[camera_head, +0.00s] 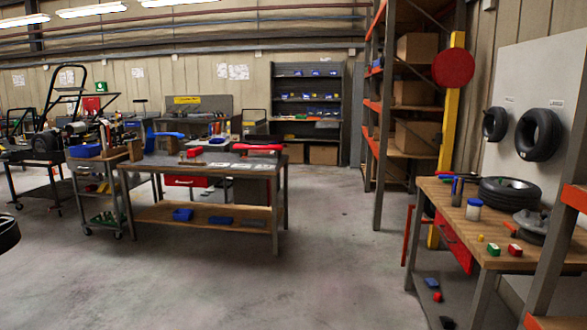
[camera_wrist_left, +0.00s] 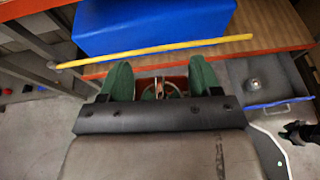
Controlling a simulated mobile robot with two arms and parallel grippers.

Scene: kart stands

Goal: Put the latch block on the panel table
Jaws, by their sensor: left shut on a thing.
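In the left wrist view my left gripper (camera_wrist_left: 161,76) has two green fingers on either side of a reddish-brown block with a round metal part, which appears to be the latch block (camera_wrist_left: 172,83). The gripper is shut on it, and the gripper body hides part of it. In the head view a dark-topped table (camera_head: 240,168) with pale sheets and tools stands left of the middle. A wooden-topped table (camera_head: 453,203) stands at the right. No label shows which one is the panel table.
In the left wrist view a blue box (camera_wrist_left: 150,22) sits on an orange-edged shelf, with a yellow bar (camera_wrist_left: 155,49) in front. A blue-grey drawer (camera_wrist_left: 262,85) stands open at right. In the head view a tall rack (camera_head: 375,125) stands between the tables; the floor (camera_head: 325,260) there is clear.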

